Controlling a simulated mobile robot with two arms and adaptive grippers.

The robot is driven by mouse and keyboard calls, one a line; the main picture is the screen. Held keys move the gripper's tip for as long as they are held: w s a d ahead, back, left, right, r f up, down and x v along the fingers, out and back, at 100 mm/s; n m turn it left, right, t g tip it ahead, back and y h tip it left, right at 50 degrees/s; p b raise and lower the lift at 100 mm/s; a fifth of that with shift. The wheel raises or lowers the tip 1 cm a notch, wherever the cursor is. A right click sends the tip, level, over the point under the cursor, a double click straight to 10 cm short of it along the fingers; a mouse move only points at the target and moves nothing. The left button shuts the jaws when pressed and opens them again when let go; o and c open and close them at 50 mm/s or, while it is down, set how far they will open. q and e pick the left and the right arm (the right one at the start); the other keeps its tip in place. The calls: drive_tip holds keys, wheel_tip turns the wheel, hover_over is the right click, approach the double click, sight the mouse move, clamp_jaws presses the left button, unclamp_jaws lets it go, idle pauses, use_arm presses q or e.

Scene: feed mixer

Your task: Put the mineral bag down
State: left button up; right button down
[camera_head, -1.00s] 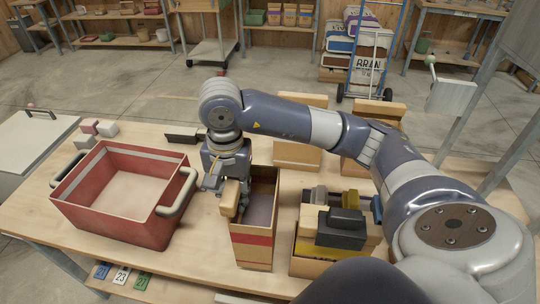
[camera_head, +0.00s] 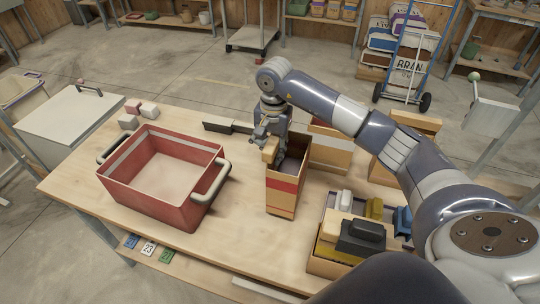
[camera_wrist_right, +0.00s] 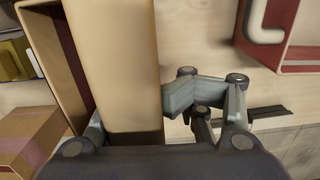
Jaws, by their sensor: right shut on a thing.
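The mineral bag, seemingly the tall open-topped tan bag with a red band (camera_head: 284,186), stands upright right of the red bin in the head view. A thick tan block (camera_head: 270,151) sits on its left rim. My right gripper (camera_head: 268,141) is shut on this block from above. In the right wrist view the tan block (camera_wrist_right: 115,65) lies between the fingers, with the bag's dark inside to its left. The bag's base is at or just above the tabletop; I cannot tell which. My left gripper is not in view.
The red bin (camera_head: 150,192) with grey handles stands to the left. More tan bags (camera_head: 331,150) stand behind. A dark flat bar (camera_head: 228,126) lies at the back. Bare tabletop (camera_head: 235,225) shows between bin and bag.

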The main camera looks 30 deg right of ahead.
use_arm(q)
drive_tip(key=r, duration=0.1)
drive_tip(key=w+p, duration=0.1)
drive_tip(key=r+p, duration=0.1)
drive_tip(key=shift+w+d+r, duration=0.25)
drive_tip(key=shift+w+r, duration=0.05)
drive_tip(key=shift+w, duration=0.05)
use_arm(e)
drive_tip(key=f, duration=0.2)
drive_tip(key=w+f, duration=0.1)
drive_tip(key=shift+d+f, duration=0.15)
drive_tip(key=shift+d, duration=0.2)
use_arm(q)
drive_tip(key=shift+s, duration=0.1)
use_arm(e)
drive_tip(key=shift+f, duration=0.15)
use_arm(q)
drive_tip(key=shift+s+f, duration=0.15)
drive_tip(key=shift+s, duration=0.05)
use_arm(e)
drive_tip(key=c, duration=0.8)
unclamp_jaws()
drive_tip(key=shift+s, duration=0.2)
